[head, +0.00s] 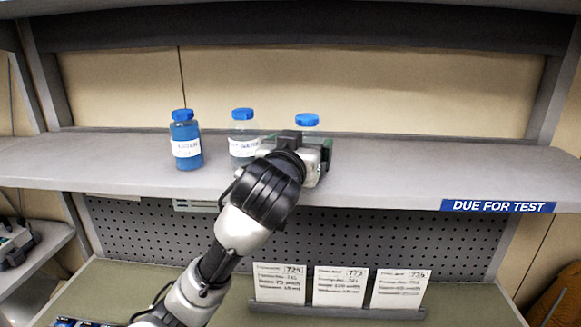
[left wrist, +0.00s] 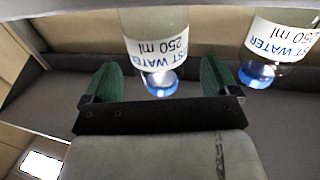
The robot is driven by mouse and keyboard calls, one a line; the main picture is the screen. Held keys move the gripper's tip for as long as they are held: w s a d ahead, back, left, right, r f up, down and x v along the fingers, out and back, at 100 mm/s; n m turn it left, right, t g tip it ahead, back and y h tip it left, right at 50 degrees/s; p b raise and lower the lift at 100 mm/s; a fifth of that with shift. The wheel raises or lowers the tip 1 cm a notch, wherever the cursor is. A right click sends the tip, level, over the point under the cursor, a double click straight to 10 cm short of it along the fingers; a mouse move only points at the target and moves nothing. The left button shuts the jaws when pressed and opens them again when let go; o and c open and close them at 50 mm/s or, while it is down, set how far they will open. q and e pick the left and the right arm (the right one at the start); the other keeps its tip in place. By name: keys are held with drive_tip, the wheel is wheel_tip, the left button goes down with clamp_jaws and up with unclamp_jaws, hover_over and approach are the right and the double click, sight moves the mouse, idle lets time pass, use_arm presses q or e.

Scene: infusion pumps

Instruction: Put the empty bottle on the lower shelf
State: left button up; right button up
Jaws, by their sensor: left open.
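Three blue-capped bottles stand upright on the upper shelf (head: 400,175). The left one (head: 186,143) holds blue liquid. The middle one (head: 242,135) is clear and labelled; it also shows in the left wrist view (left wrist: 285,38). The right one is mostly hidden behind my left gripper (head: 316,158), with its cap (head: 307,120) showing. In the left wrist view this clear bottle (left wrist: 155,50) appears inverted, between or just beyond the open green fingers of my left gripper (left wrist: 160,78). I cannot tell which clear bottle is empty. The green lower surface (head: 110,285) lies below. My right gripper is out of view.
Three written cards (head: 340,287) stand in a holder on the lower surface, before a perforated panel (head: 440,235). A "DUE FOR TEST" label (head: 498,206) marks the upper shelf's front edge, right. The upper shelf is bare right of my gripper. A device (head: 14,240) sits far left.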

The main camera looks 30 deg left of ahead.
use_arm(q)
drive_tip(key=b+v, duration=0.2)
drive_tip(key=v, duration=0.6)
drive_tip(key=shift+s, duration=0.2)
